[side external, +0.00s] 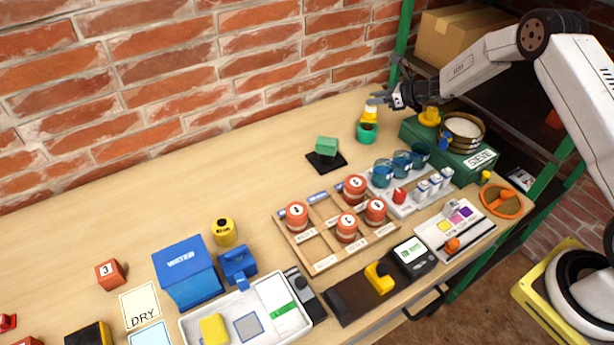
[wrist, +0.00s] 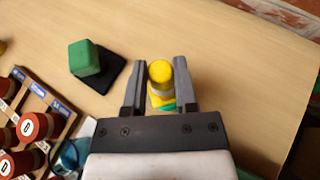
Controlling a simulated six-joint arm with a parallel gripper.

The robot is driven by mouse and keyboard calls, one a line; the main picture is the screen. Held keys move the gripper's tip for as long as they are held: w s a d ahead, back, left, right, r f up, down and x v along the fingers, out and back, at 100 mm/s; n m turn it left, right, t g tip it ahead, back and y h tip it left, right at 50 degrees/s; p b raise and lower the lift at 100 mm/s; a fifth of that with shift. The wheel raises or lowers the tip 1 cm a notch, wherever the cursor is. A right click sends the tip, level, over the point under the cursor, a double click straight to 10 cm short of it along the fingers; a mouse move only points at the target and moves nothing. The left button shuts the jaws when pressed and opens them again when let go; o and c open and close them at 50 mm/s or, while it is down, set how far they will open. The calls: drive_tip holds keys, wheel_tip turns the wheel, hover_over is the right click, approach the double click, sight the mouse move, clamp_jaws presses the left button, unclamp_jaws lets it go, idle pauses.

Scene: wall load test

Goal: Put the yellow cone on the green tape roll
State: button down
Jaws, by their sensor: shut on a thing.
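The yellow cone (side external: 369,113), with a pale band, is upright directly above the green tape roll (side external: 366,133) at the back right of the table. In the side view its base appears to meet the roll's top; I cannot tell whether it rests there. My gripper (side external: 376,99) reaches in from the right and is shut on the cone. In the wrist view the cone (wrist: 160,76) stands between the two fingers of my gripper (wrist: 157,82). A strip of the green roll (wrist: 167,107) shows beneath it, the rest hidden by the cone and gripper.
A green block on a black pad (side external: 326,158) lies to the left. Blue cups (side external: 383,172) stand in front, and a green sieve box (side external: 475,164) is at the right. The brick wall runs behind. Bare table lies left of the roll.

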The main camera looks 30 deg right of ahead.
sight(375, 108)
drive_tip(key=shift+f, duration=1.5)
drive_tip(key=shift+f, duration=0.2)
drive_tip(key=shift+c, duration=2)
unclamp_jaws()
drive_tip(key=shift+r, duration=0.2)
drive_tip(key=v, duration=1.2)
